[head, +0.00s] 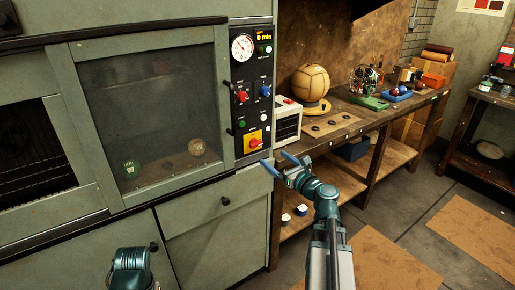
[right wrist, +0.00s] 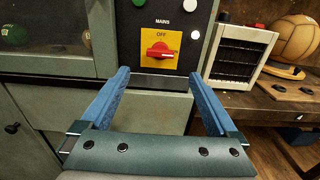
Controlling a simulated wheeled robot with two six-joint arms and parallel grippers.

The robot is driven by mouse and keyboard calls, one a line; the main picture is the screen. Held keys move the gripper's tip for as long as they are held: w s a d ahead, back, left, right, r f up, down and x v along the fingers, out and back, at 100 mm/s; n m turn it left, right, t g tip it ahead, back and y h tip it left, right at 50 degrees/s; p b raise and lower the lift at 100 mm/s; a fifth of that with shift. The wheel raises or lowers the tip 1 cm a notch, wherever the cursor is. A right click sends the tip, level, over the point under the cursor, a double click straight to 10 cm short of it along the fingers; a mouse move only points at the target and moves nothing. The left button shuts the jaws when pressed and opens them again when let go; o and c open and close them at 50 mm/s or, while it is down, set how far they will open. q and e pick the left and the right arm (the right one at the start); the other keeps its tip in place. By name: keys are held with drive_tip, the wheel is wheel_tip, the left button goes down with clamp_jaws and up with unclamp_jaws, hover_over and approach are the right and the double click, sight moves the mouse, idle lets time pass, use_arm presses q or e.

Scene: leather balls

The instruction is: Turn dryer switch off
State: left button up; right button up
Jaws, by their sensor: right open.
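The dryer is a grey-green cabinet (head: 160,200) with a glass window. Its black control panel (head: 236,78) carries a red knob (head: 242,96), a blue knob (head: 265,90) and, lowest, a red rotary handle (head: 254,143) on a yellow plate. In the right wrist view that handle (right wrist: 158,52) lies roughly horizontal below the words MAINS and OFF. My right gripper (head: 278,161) is open and empty, just below and right of the plate. Its blue fingers (right wrist: 160,98) point toward the plate, apart from the handle. The left gripper is out of view; only part of my left arm shows.
A wooden bench (head: 340,124) right of the dryer holds a ball on a stand (head: 311,84), a white louvred box (head: 288,119) and a blue tray (head: 396,95). Floor is open at lower right.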

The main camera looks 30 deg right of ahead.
sight(258, 145)
drive_tip(key=w, duration=1)
drive_tip(key=shift+w+a, duration=0.2)
drive_tip(key=shift+a, duration=0.2)
drive_tip(key=c, duration=1.4)
drive_tip(key=shift+o, duration=0.2)
